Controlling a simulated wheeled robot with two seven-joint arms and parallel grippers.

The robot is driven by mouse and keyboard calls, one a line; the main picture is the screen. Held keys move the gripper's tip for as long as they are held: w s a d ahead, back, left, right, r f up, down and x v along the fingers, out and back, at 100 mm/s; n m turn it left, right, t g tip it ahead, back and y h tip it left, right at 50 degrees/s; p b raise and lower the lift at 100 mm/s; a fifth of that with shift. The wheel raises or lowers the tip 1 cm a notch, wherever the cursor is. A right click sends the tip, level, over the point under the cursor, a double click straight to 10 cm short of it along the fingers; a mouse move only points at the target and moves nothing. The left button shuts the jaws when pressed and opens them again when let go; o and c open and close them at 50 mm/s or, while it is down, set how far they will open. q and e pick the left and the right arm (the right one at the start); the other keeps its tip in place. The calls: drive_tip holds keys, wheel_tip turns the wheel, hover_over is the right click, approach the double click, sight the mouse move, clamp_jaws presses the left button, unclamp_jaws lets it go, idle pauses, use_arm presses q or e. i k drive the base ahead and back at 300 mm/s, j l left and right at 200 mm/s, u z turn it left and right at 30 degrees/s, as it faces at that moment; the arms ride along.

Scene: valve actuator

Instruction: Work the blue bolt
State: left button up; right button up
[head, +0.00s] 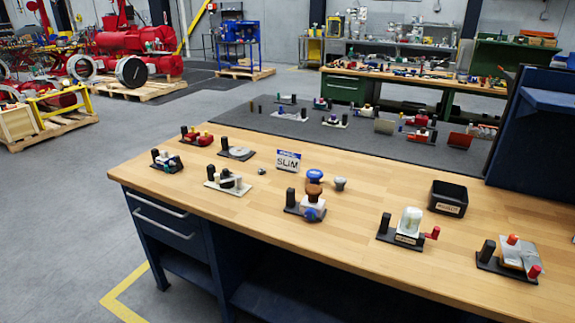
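In the head view, a small assembly stands near the middle of the wooden workbench (240,198). It has a dark base plate (292,209) with a black upright cylinder (291,197), a white body and an orange-brown knob (314,190). A blue part (312,214) sits low at its front; it may be the blue bolt, but it is too small to tell. A separate blue round cap (315,175) shows just behind the brown knob. Neither of my grippers is in view.
Other small assemblies stand along the bench, including one with a white dome (410,219) and one with red ends (513,240). Bare wood lies left of centre.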

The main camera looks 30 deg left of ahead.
sight(310, 214)
drive_tip(key=i+j+u, duration=0.25)
drive_tip(key=i, duration=0.3)
drive_tip(key=i+j+u, duration=0.25)
drive_tip(key=i, duration=0.3)
drive_tip(key=l, duration=0.1)
